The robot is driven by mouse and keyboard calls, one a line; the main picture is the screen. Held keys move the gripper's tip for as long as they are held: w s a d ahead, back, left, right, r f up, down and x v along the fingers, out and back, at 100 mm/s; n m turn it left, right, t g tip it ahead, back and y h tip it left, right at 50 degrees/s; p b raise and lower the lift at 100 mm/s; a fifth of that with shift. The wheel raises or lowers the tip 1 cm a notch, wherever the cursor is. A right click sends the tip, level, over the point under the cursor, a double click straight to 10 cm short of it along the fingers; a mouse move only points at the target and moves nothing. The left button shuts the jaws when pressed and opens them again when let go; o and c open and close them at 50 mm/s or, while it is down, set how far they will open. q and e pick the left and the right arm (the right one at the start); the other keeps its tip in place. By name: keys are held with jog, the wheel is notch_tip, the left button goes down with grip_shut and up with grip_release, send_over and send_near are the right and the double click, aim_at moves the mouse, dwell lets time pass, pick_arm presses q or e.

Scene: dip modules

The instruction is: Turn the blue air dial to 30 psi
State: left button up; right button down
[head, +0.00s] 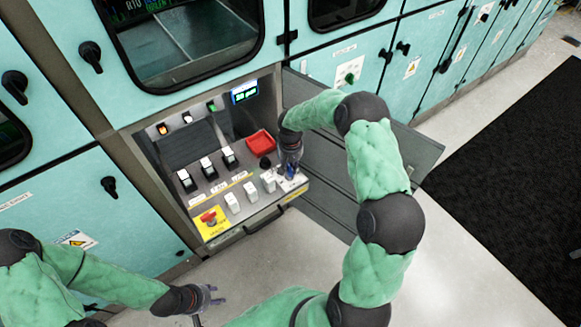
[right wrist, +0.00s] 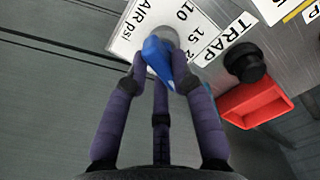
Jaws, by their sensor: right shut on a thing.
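The blue air dial (right wrist: 156,58) shows in the right wrist view between the fingertips of my right gripper (right wrist: 158,80). The gripper is shut on its blue lever. A white scale plate (right wrist: 180,20) around the dial reads "AIR psi" with 10 and 15 visible; the rest of the scale is cut off or hidden. In the head view my right gripper (head: 290,168) is at the right end of the control panel and covers most of the dial. My left gripper (head: 207,297) is low at the front, away from the panel, with its fingers spread and empty.
The panel (head: 240,213) carries several white and black switches, a red stop button (head: 208,217) on a yellow plate, and a black knob (head: 265,162). A red tray (head: 262,143) is close behind the dial. An open grey door (head: 330,170) stands to the right.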

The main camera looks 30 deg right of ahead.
aim_at(290, 168)
jog(key=m+b, duration=0.1)
jog(key=m, duration=0.2)
jog(key=shift+m, duration=0.4)
jog(key=m, duration=0.3)
jog(key=shift+s+a+m+b, duration=0.1)
jog(key=shift+m+b, duration=0.2)
jog(key=shift+b, duration=0.1)
jog(key=m+b, duration=0.1)
jog(key=m, duration=0.5)
jog(key=shift+a, duration=0.15)
jog(key=shift+m, duration=0.3)
jog(key=c, duration=1)
grip_release()
jog(key=shift+c, duration=0.2)
jog(key=shift+r, duration=0.1)
notch_tip(290, 168, up, 12)
jog(key=shift+s, duration=0.1)
